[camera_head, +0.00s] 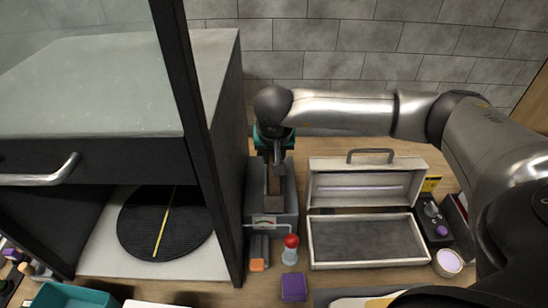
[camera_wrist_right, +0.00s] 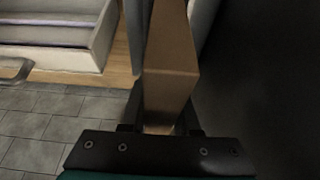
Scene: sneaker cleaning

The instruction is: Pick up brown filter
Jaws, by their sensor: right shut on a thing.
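The brown filter (camera_wrist_right: 170,65) is a long brown block between the fingers of my right gripper (camera_wrist_right: 160,118) in the right wrist view. The gripper is shut on its near end. In the head view my right gripper (camera_head: 277,160) points down over a grey box-shaped device (camera_head: 289,205) with a small gauge on its front. The brown filter (camera_head: 274,203) shows there below the fingers, within the outline of the device. I cannot tell whether it is still seated in it. My left gripper is not in view.
A dark cabinet (camera_head: 236,150) with a turntable (camera_head: 140,225) stands close on the left. An open metal case (camera_head: 365,240) lies to the right. A red-topped bottle (camera_head: 291,250) and a purple block (camera_head: 294,287) stand in front of the device. A tiled wall (camera_head: 400,40) is behind.

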